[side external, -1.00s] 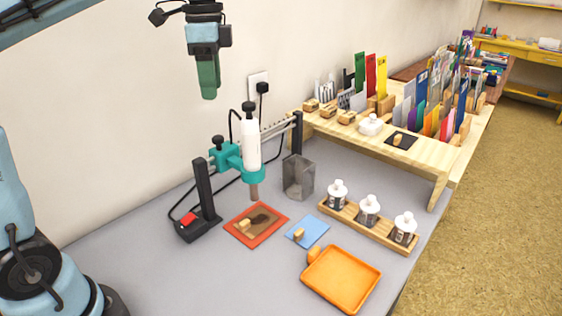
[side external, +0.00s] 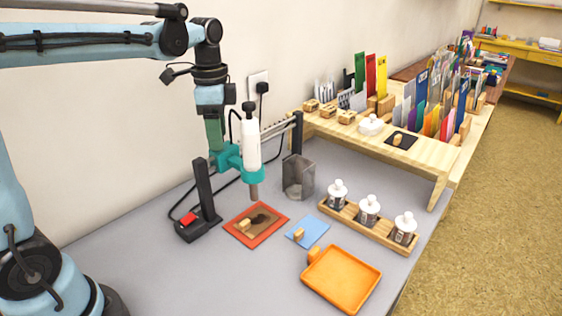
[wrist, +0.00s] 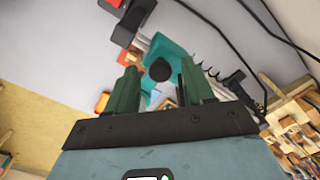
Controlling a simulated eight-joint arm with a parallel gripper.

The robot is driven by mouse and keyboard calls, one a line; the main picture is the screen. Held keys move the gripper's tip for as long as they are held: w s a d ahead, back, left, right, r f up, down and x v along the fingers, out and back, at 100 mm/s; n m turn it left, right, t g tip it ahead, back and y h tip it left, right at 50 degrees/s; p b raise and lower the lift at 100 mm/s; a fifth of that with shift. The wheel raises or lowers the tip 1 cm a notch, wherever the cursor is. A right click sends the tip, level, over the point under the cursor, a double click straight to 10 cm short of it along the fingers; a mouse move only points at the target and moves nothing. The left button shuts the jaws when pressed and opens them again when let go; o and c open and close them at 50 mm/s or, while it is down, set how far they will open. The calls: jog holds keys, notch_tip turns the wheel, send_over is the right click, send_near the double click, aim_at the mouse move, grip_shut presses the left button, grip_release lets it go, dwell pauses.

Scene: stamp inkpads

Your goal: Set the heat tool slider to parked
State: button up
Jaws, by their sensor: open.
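The heat tool (side external: 250,143), a white cylinder with a black cap and brownish nozzle, stands upright in a teal slider carriage (side external: 229,162). The carriage sits near the left post (side external: 206,188) of a rail (side external: 279,130) that runs back to the right post. My gripper (side external: 215,143) points down at the carriage's left part, left of the heat tool, and hides the carriage's black knob in the side view. In the wrist view, a round black knob (wrist: 160,70) shows between my open green fingers (wrist: 163,84), over the teal carriage (wrist: 167,48). Contact cannot be told.
A red-edged mat (side external: 242,239) with a brown pad and wooden-handled stamp lies below the nozzle. Nearby are a grey mesh bin (side external: 299,180), blue pad (side external: 316,231), orange tray (side external: 342,279) and bottle rack (side external: 371,232). A black cable runs behind the rail. The front-left table is clear.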

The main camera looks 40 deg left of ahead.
grip_shut()
dwell(0.4)
jog(key=w, duration=1.5)
jog(key=shift+w, duration=0.2)
grip_release()
